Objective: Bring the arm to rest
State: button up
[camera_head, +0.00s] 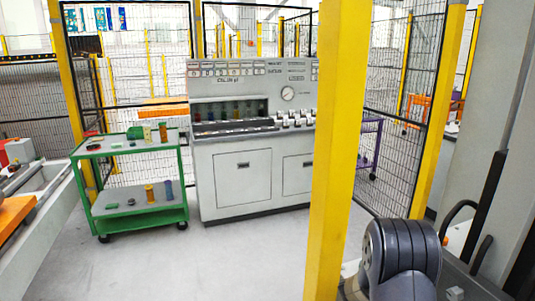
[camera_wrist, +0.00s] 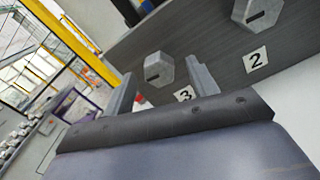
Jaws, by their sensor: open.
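In the wrist view my gripper (camera_wrist: 162,78) shows as two grey fingers standing apart above a dark palm edge. The gap between the fingers looks empty. Beyond it is a dark grey board (camera_wrist: 215,45) with number labels "2" (camera_wrist: 256,59) and "3" (camera_wrist: 185,95). A grey hexagonal piece with a dark slot (camera_wrist: 159,69) shows in line with the gap; I cannot tell how far off it is. A second hexagonal piece (camera_wrist: 257,12) is at the top right. In the head view part of my arm (camera_head: 403,250) is at the lower right; the gripper is not visible there.
A yellow post (camera_head: 337,150) stands close in the head view. Behind it are a grey control console (camera_head: 240,180) and a green cart (camera_head: 140,220) with small parts. Mesh fencing (camera_head: 395,100) encloses the area. The grey floor (camera_head: 240,255) between is clear.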

jog(key=s+a+n+p, duration=0.3)
jog(key=a, duration=0.7)
jog(key=shift+s+n+p, duration=0.3)
jog(key=shift+p, duration=0.1)
jog(key=shift+a, duration=0.1)
dwell(0.3)
